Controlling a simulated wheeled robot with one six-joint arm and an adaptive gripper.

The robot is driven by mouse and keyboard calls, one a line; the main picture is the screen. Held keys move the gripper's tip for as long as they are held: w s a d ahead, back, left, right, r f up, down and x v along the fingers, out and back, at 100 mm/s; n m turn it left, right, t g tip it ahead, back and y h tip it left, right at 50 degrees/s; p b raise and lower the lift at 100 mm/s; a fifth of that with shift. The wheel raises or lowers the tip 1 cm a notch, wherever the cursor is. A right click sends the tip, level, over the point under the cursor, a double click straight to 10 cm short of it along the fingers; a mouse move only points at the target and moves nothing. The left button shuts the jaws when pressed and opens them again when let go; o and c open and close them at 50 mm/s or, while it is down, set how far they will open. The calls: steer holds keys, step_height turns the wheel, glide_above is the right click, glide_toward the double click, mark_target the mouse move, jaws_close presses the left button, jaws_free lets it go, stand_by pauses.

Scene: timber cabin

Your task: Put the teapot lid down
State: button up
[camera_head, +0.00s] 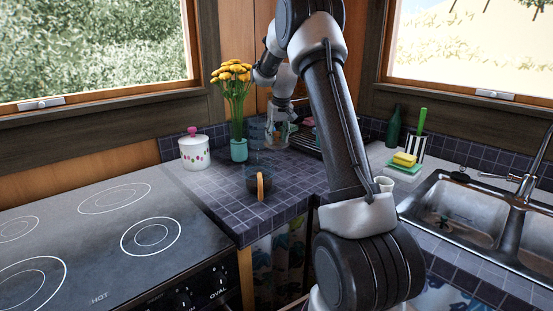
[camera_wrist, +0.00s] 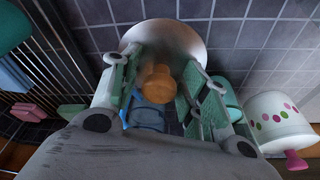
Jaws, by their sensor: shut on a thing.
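The teapot lid (camera_wrist: 190,38) shows in the wrist view as a pale, round, shiny disc with an orange-brown knob (camera_wrist: 158,85). My gripper (camera_wrist: 160,76) is shut on the lid by this knob, one green-padded finger on each side. In the head view my gripper (camera_head: 278,132) is over the back of the tiled counter, right of the flowers; the lid is hard to make out there. A dark pot with an orange handle (camera_head: 261,187), which looks like the teapot, stands on the counter nearer the front, apart from my gripper.
A vase of yellow flowers (camera_head: 239,150) and a dotted white canister (camera_head: 195,152) stand left of my gripper. A dish rack (camera_head: 307,140) is close on its right. The stove (camera_head: 105,240) is at left, the sink (camera_head: 455,215) at right. Bare tiles (camera_head: 222,194) lie around the dark pot.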

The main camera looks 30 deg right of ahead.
step_height(320, 180, down, 7)
steer(key=shift+f, duration=0.1)
stand_by(0.4)
steer(key=o, duration=1.3)
steer(key=shift+f, duration=0.1)
